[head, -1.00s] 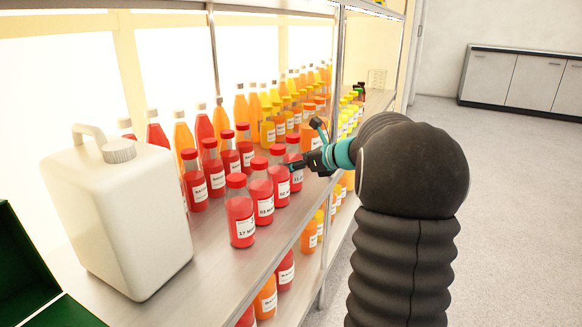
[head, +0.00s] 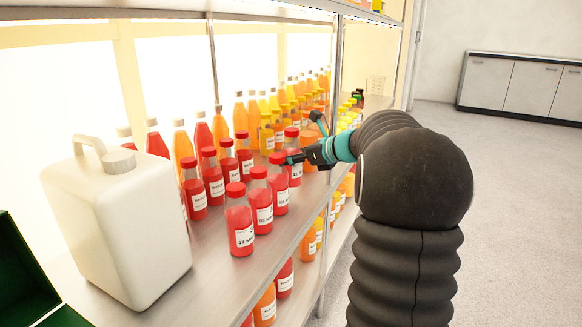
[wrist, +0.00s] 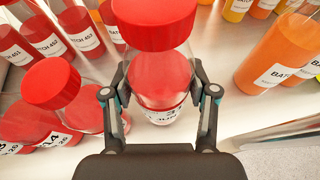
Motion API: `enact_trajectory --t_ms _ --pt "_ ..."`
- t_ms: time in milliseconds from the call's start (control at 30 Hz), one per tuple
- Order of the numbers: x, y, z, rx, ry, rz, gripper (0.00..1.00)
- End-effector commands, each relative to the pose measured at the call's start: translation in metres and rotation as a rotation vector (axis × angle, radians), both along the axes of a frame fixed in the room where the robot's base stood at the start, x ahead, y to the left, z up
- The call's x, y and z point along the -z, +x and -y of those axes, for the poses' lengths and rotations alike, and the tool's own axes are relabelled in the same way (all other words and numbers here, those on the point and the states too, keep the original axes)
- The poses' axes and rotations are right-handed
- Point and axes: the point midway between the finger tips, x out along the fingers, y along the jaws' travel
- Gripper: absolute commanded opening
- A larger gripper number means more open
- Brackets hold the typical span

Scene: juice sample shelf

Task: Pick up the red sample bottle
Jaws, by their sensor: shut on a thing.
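My gripper (head: 289,159) is shut around a red sample bottle (head: 292,141), the far one of the front row of red bottles. In the wrist view the bottle (wrist: 155,22) stands about upright between my two fingers (wrist: 161,92), red-capped with red juice and a white label reading "JUN". The fingers grip it below its cap. In the head view it sits higher than its row neighbours, apparently lifted off the shelf (head: 212,262). Its base is hard to make out.
Another red bottle (wrist: 50,84) stands close on the left in the wrist view, and an orange bottle (wrist: 275,62) on the right. Several red bottles (head: 240,222) line the shelf. A white jug (head: 120,225) stands at the left. The aisle floor (head: 520,220) is clear.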

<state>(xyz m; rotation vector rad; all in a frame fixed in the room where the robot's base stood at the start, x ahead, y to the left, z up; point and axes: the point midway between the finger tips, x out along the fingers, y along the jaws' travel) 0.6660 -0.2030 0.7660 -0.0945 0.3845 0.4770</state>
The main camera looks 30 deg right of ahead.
Motion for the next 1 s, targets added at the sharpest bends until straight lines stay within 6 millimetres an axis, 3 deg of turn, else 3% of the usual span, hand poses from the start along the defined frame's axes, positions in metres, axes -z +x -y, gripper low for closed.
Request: enact_trajectory --t_ms 300,500,1000 --pt "-0.041 -0.050 0.047 0.004 -0.002 0.002 0.11" --pt "-0.059 -0.074 0.066 0.002 -0.001 0.002 0.11" --pt "-0.094 -0.087 0.078 0.000 -0.001 0.000 0.11"
